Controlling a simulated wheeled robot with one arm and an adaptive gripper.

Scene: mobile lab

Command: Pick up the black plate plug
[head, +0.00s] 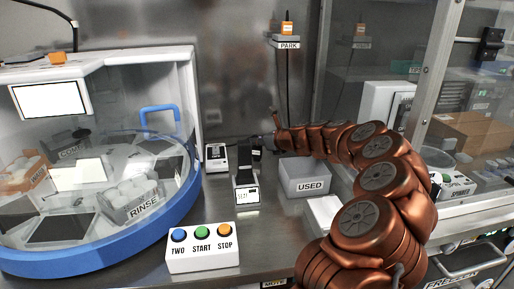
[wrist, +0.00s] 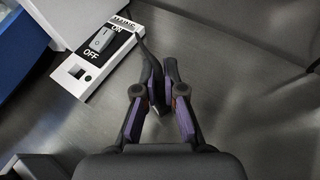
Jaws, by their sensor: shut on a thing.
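My gripper (wrist: 160,88) is shut on a small dark piece, the black plate plug (wrist: 155,72), in the wrist view. Only a little of it shows between the dark and purple fingers. A thin black strip runs from it up and left, past the edge of the white switch box. In the head view my gripper (head: 264,139) is small and dark, at the end of my copper arm, above the bench near the back wall. The plug cannot be made out there.
The white mains switch box (wrist: 92,68) lies left of my gripper. A black device with a white label (head: 246,194) stands on the bench beside the grey USED bin (head: 304,181). A three-button box (head: 202,259) is in front. A blue-rimmed glass chamber (head: 120,250) fills the left. An orange plug (head: 287,28) hangs at PARK.

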